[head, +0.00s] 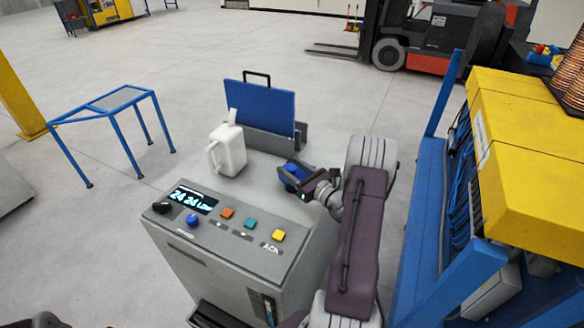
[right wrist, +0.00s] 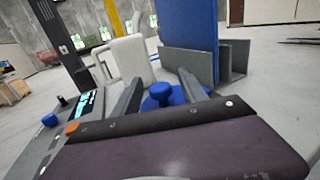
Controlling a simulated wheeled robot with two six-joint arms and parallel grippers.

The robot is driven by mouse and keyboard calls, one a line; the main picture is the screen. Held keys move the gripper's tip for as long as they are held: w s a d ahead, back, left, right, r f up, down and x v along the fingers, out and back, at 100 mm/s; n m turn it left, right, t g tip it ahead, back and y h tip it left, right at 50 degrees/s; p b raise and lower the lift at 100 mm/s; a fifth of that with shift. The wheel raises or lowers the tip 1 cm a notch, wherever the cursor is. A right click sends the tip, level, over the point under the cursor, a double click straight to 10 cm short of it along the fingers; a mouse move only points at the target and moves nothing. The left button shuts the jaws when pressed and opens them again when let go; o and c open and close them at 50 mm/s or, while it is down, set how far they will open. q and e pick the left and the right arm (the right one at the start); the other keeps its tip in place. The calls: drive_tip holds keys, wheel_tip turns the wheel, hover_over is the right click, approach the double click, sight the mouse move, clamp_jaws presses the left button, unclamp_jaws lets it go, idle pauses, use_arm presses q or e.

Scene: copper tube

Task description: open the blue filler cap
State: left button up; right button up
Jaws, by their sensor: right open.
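The blue filler cap (head: 297,168) is on the grey top of the machine (head: 262,190), partly hidden by my right gripper in the head view. The right wrist view shows the cap (right wrist: 160,91) as a round blue knob on a wider blue base. My right gripper (head: 293,180) is open and low over the machine top at the cap. In the right wrist view its two dark fingers (right wrist: 160,78) are apart, with the cap showing between them. I cannot tell whether either finger touches it. My left gripper does not show.
A white jug (head: 229,152) stands on the machine top left of the cap. Behind is a blue panel with a black handle (head: 260,112) in a grey holder. The control panel has a blue knob (head: 193,220) and coloured buttons. A blue-and-yellow rack (head: 525,165) stands at right.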

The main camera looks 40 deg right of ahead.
clamp_jaws()
idle(1.4)
